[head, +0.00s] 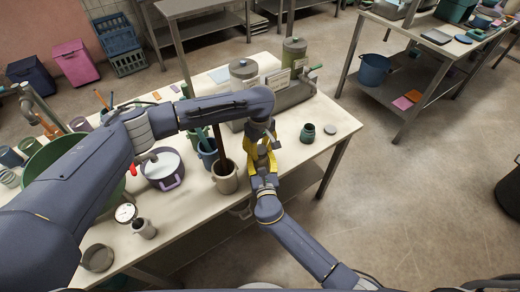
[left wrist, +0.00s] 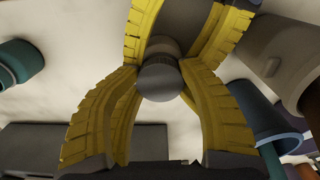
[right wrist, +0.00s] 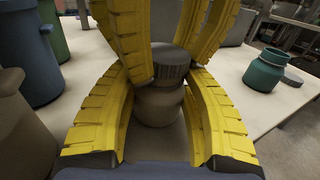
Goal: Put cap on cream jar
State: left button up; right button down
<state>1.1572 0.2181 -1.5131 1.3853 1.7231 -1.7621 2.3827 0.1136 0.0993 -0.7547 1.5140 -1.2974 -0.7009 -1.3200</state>
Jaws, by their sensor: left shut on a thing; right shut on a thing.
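Both grippers meet over the near part of the table. My right gripper (head: 264,168) is shut on the cream jar (right wrist: 158,105), a small brownish jar standing upright between its yellow fingers in the right wrist view. My left gripper (head: 259,146) comes from above and is shut on the cap (right wrist: 172,62), a dark grey cap with a ribbed side. The cap's round face also shows in the left wrist view (left wrist: 160,82). The cap is right above the jar's mouth; whether it is seated I cannot tell. In the head view the fingers hide both.
A brown pot (head: 225,178) stands close on the left, with a purple-handled pot (head: 163,172) beyond. The table's right end is mostly clear.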

pick_arm(q)
jog(key=shift+s+a+f, duration=0.1)
jog(key=shift+s+a, duration=0.1)
jog(key=shift+a, duration=0.05)
dwell(0.3)
jog(key=shift+w+r, duration=0.1)
jog(key=shift+r, duration=0.1)
jog(key=shift+c, duration=0.2)
dwell(0.5)
jog(key=shift+f, duration=0.7)
dwell(0.7)
jog(key=shift+r, duration=0.25)
jog(key=shift+s+d+r, duration=0.2)
dwell(1.0)
